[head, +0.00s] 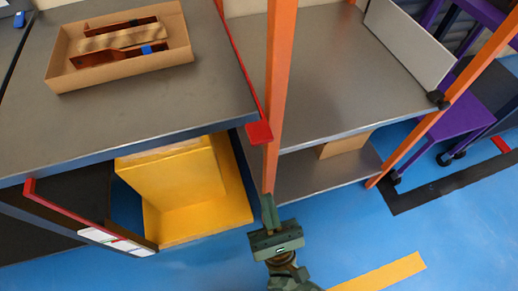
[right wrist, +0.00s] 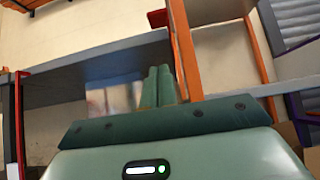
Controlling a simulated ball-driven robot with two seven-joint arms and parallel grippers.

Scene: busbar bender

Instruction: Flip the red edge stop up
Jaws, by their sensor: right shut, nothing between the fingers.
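A red strip with a flat red tab, which looks like the red edge stop (head: 259,132), runs along the right edge of the grey table. The tab hangs at the table's front right corner, beside an orange post. In the right wrist view a small red piece (right wrist: 157,18) shows near the table edge, left of the orange post. My right gripper (head: 269,203) is green, shut and empty, below the tab and near the foot of the orange post. Its closed fingers (right wrist: 159,87) point toward the table's underside edge. My left gripper is not in view.
The orange post (head: 278,90) stands close to the gripper. A cardboard tray (head: 120,76) lies on the grey table (head: 200,100). A yellow block (head: 175,175) stands under it. A red-edged panel (head: 90,215) projects at lower left.

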